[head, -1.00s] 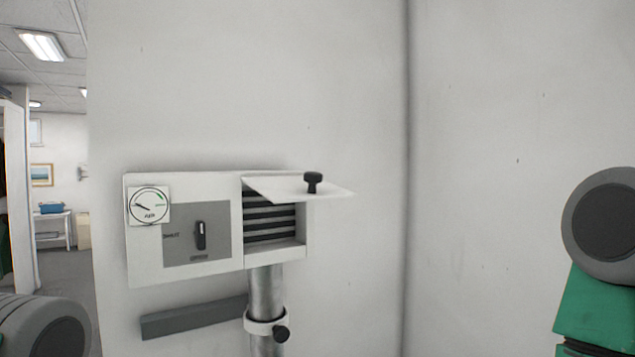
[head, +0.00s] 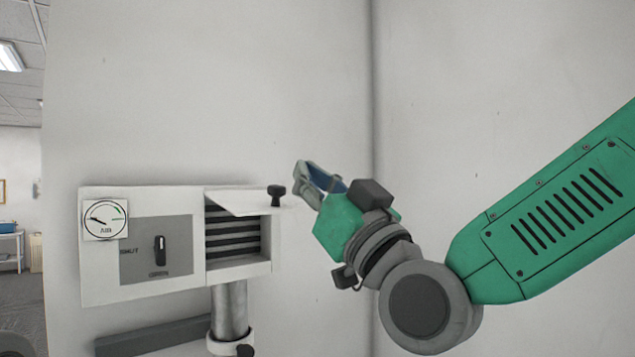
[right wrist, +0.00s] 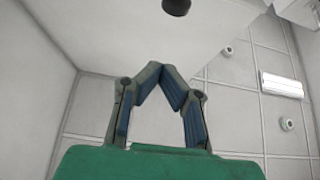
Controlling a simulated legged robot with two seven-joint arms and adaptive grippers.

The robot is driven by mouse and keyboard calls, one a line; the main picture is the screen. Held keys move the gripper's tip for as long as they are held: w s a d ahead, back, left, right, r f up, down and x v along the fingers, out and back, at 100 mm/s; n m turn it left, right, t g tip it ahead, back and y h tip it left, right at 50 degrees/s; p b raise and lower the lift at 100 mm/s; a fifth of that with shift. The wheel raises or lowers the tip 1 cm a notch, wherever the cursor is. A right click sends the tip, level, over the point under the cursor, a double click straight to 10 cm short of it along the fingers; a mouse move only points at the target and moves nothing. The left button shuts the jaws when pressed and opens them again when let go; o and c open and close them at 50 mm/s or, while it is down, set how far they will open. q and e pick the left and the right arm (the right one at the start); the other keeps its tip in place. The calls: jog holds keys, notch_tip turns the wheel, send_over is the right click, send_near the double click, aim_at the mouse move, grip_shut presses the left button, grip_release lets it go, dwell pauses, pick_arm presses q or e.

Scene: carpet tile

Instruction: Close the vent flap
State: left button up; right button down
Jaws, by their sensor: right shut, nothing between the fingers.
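The vent flap (head: 238,202) is a thin white plate hinged at the top of the vent opening. It stands out from the box, raised, with dark slats (head: 232,232) showing below it. A black knob (head: 276,194) sits on its outer part. My right gripper (head: 303,182) is just right of the flap and knob, its fingers shut and empty, with a small gap showing in the head view. In the right wrist view its fingertips (right wrist: 163,70) meet, and a dark round part is cut off at the top edge. My left gripper is out of view.
The white wall box carries an air gauge (head: 106,219) and a grey panel with a black switch (head: 159,248). A metal pipe (head: 230,308) drops below the vent, beside a grey bar (head: 152,336). A wall corner lies behind my right arm. The wall above is clear.

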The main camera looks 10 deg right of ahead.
jog(key=p+x, duration=0.2)
jog(key=x, duration=0.4)
jog(key=f, duration=0.4)
jog(key=shift+w+a+f+p, duration=0.15)
jog(key=shift+a+f+p, duration=0.05)
jog(key=shift+p, duration=0.15)
